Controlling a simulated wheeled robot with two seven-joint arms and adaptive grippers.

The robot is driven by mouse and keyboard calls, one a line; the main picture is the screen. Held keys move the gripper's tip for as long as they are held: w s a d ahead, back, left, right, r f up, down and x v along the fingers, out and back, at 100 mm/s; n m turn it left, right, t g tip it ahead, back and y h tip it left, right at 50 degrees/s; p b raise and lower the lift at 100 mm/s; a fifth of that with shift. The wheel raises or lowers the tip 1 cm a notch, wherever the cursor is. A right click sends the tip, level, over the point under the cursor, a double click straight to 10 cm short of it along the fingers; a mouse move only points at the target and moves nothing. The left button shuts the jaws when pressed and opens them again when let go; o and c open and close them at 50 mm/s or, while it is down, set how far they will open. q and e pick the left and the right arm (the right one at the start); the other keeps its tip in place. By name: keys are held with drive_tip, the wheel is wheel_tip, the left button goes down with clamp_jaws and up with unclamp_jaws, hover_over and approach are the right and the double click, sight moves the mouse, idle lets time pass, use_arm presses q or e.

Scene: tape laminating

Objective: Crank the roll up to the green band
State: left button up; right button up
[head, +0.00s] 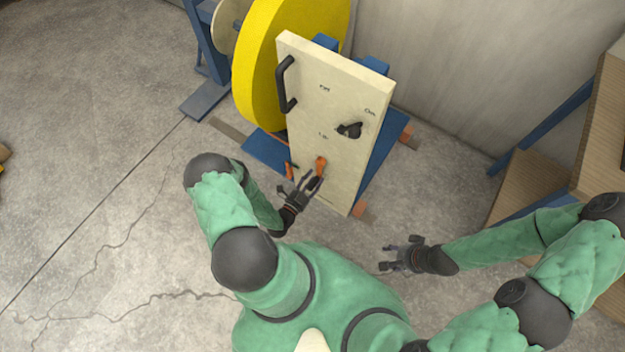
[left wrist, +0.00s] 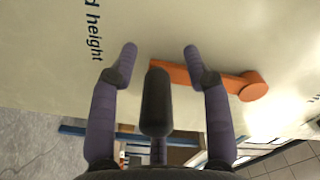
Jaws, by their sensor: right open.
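The big yellow roll (head: 262,75) stands on edge behind a cream panel (head: 330,110). A short orange crank arm (head: 321,163) with a black handle sits low on the panel. My left gripper (head: 309,181) is at the crank. In the left wrist view, the orange arm (left wrist: 225,80) runs right to a round pivot, and the black handle (left wrist: 155,105) points toward the camera. The handle lies between my left fingers (left wrist: 161,52), with a visible gap on each side. My right gripper (head: 387,256) is open and empty, away from the panel. I cannot make out a green band.
A black bar handle (head: 287,84) and a black knob (head: 350,130) are on the panel. The blue frame (head: 262,152) and small orange parts are at its foot. A wooden bench (head: 590,140) stands at right. Open concrete floor lies at left.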

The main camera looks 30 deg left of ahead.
use_arm(q)
drive_tip(key=s, duration=1.2)
drive_tip(key=shift+a, duration=0.2)
idle(0.4)
